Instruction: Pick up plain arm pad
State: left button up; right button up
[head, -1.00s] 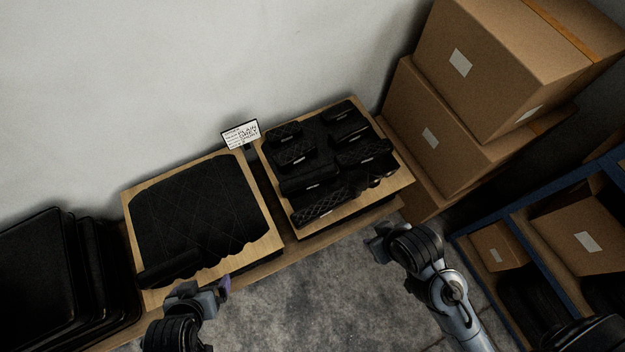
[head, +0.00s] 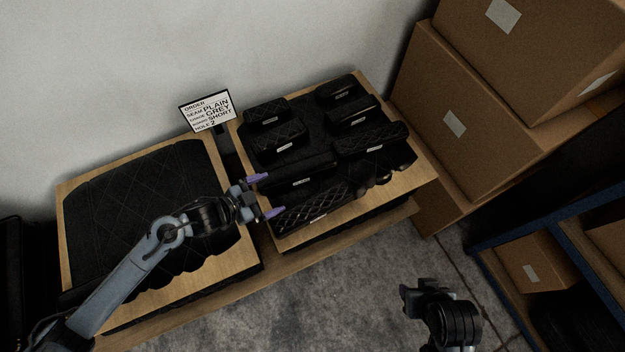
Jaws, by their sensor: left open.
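Several black arm pads with small white labels lie on the right-hand board. A long pad that looks plain (head: 300,174) lies at the left, just beyond the tips of my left gripper (head: 267,195). The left gripper is open and empty, its purple fingertips apart near the left end of this pad and of the quilted pad (head: 318,207) in front of it. Shorter pads that look plain (head: 337,91) lie at the back right. My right gripper (head: 420,289) hangs over the floor, away from the pads; its jaw opening is unclear.
An order sign (head: 207,110) reading plain, grey, short, hole 2 stands behind the boards. More quilted pads (head: 371,142) lie close together on the right board. A quilted cushion (head: 130,200) covers the left board. Cardboard boxes (head: 462,120) and a blue shelf (head: 500,235) stand right.

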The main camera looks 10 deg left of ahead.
aim_at(292, 174)
pick_arm(q)
jog(key=shift+w+a+f+m+b, duration=0.15)
jog(key=shift+w+a+f+b, duration=0.25)
jog(key=shift+w+f+b, duration=0.15)
jog(key=shift+w+a+f+m+b, duration=0.15)
jog(key=shift+w+a+f+b, duration=0.25)
jog(key=shift+w+b, duration=0.2)
jog(key=shift+w+t+b, duration=0.25)
jog(key=shift+t+b, duration=0.05)
jog(key=shift+w+f, duration=0.1)
jog(key=shift+w, duration=0.15)
jog(key=b+x, duration=0.1)
jog(key=x, duration=0.4)
jog(key=shift+w+d, duration=0.15)
jog(key=shift+w, duration=0.05)
jog(key=shift+b+x, duration=0.95)
jog(key=shift+x, duration=1.6)
jog(key=shift+d, duration=0.1)
pick_arm(e)
notch_tip(292, 174, down, 8)
jog(key=shift+r, duration=0.2)
pick_arm(q)
jog(key=shift+c, duration=0.5)
jog(key=c, duration=1.2)
jog(key=shift+c, duration=0.5)
pick_arm(e)
jog(key=shift+s, duration=0.1)
